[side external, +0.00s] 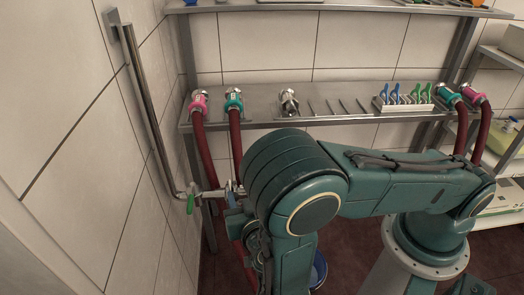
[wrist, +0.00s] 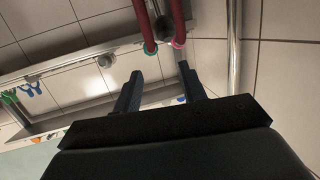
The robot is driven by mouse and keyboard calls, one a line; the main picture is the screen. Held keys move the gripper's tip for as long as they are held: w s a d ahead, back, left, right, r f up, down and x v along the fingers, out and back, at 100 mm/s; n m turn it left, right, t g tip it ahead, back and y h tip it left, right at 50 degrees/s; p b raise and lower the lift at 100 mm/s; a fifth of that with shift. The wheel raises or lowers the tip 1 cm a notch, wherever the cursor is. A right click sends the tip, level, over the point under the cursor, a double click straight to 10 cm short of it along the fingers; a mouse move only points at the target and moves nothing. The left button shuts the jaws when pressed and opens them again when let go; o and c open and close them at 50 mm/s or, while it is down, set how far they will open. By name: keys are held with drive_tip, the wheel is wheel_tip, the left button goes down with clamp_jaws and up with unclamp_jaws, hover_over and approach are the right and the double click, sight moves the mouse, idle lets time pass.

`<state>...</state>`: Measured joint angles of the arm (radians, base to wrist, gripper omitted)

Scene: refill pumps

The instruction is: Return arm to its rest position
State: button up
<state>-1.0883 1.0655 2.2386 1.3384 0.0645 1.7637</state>
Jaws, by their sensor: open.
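My gripper (wrist: 160,72) shows in the wrist view with its two dark fingers spread apart and nothing between them. In the side external view my teal arm is folded over the work area, with its big rounded joint in front. The arm hides most or all of the gripper there.
A steel shelf (side external: 350,119) holds hose ends with pink (side external: 198,101) and teal (side external: 234,101) collars, a metal fitting (side external: 289,103), several thin rods and a white rack (side external: 404,106) of blue and green clips. A blue bucket (side external: 318,269) is partly hidden below. The tiled wall bounds the left.

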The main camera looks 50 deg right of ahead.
idle(0.3)
drive_tip(key=s+d+r+m+g+y, duration=0.2)
drive_tip(key=s+d+r+g, duration=0.1)
drive_tip(key=d+r+g, duration=0.75)
drive_tip(key=s+d+r+n+t+y, duration=0.3)
drive_tip(key=s+r+n+y, duration=0.3)
drive_tip(key=s+r, duration=0.7)
drive_tip(key=s+d+n, duration=0.1)
drive_tip(key=s+n, duration=0.1)
drive_tip(key=shift+s+d+r+n+y, duration=0.15)
drive_tip(key=shift+s+r+n+y, duration=0.15)
drive_tip(key=shift+s+r+n, duration=0.1)
